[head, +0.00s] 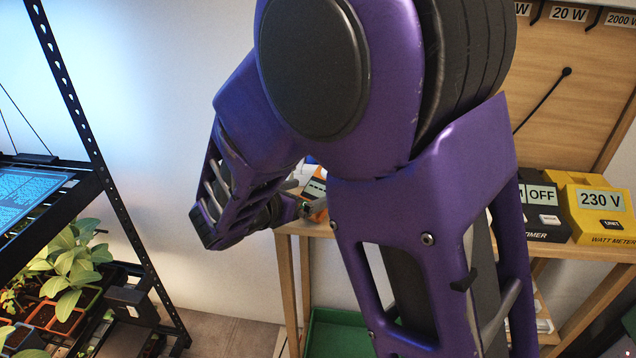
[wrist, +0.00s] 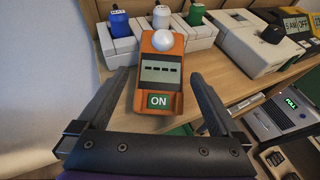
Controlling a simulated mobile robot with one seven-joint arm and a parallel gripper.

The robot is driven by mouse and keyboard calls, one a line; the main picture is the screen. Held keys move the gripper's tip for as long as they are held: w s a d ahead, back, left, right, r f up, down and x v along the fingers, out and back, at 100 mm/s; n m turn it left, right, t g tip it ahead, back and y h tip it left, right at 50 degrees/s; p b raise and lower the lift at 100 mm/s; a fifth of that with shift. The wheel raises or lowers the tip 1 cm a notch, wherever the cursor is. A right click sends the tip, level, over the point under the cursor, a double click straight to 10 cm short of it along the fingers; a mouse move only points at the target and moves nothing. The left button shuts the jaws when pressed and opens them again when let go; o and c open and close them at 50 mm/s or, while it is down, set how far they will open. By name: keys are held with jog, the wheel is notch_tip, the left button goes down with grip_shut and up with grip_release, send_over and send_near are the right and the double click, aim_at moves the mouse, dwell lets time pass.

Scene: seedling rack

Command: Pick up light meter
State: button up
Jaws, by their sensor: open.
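My gripper (head: 305,207) is also mostly hidden there.
A yellow watt meter (head: 597,210) and a black timer (head: 541,200) sit farther right. A plant rack (head: 105,190) stands at left. A green crate (head: 335,335) is below the bench.

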aim_at(317, 190)
jog(key=shift+b+x, duration=0.35)
jog(key=shift+x, duration=2.05)
